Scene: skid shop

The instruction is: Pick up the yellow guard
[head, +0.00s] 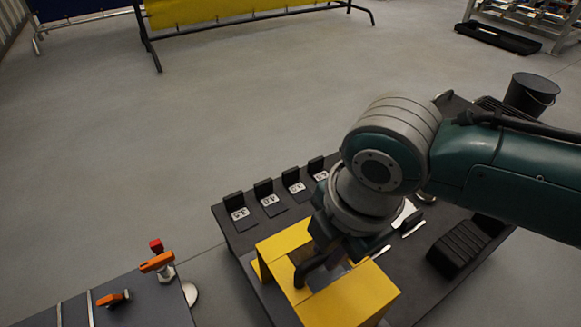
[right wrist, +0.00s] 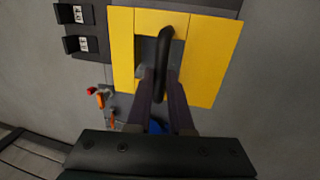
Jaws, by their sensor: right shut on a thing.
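The yellow guard (head: 355,302) is a boxy yellow frame with an opening in its top, at the front of the dark table in the head view. It also shows in the right wrist view (right wrist: 208,62). A black handle (right wrist: 165,42) spans its opening. My right gripper (head: 322,258) reaches down over the guard and is shut on this handle; its two fingers (right wrist: 162,82) show on it in the right wrist view. I cannot tell whether the guard rests on the table or is slightly raised. My left gripper is not in view.
The dark table (head: 238,238) carries several black holders with number cards (head: 268,196) and a ribbed black block (head: 458,250). A black bucket (head: 531,95) stands at the back right. A second dark surface (head: 150,306) at lower left holds orange-handled clamps (head: 157,262).

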